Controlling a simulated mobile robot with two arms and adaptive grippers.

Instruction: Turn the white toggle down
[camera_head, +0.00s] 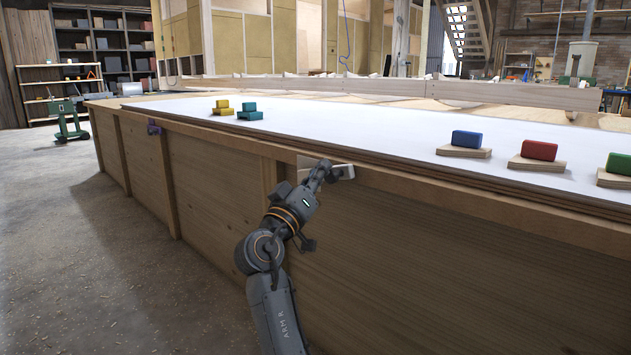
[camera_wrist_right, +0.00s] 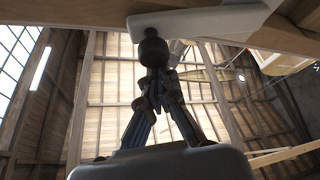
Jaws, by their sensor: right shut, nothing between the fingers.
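The white toggle (camera_head: 343,172) sits on the wooden side of the long workbench, just below its top edge. In the right wrist view a white piece (camera_wrist_right: 205,22), which looks like the toggle, spans the top of the picture. My left gripper is not in view.
The workbench top (camera_head: 350,130) carries a blue block (camera_head: 466,139), a red block (camera_head: 539,150) and a green block (camera_head: 619,163) on wooden pieces. Yellow (camera_head: 222,106) and teal (camera_head: 250,112) blocks stand farther left.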

